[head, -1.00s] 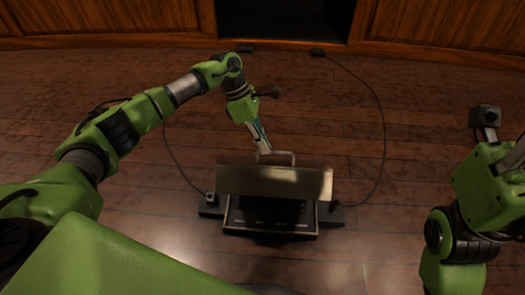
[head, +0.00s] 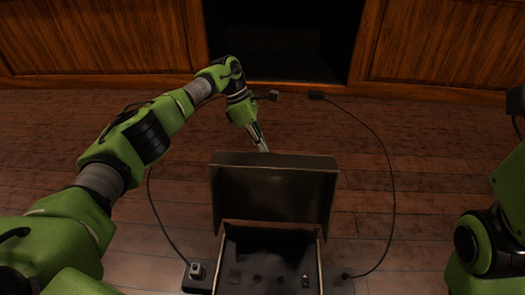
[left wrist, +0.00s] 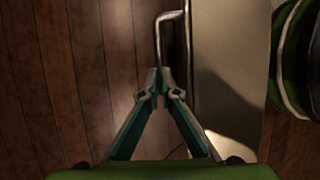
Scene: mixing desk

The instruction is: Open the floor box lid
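The floor box (head: 230,245) is at the bottom centre of the head view, with its dark inside and several sockets showing. Its lid (head: 272,190) stands raised, close to upright, at the far side of the box. My left gripper (head: 263,147) is behind the lid's top edge, its tips partly hidden there. In the left wrist view, the fingers of the left gripper (left wrist: 160,78) come together on the lid's metal handle (left wrist: 158,42). The lid (left wrist: 222,75) runs alongside to the right. My right arm is at the right edge of the head view; its fingers are out of view.
A black cable (head: 391,190) loops over the wooden floor (head: 430,155) right of the box, and another (head: 150,205) runs at its left. A wood-panelled front (head: 100,35) with a dark opening (head: 285,40) stands behind. Floor on both sides is mostly clear.

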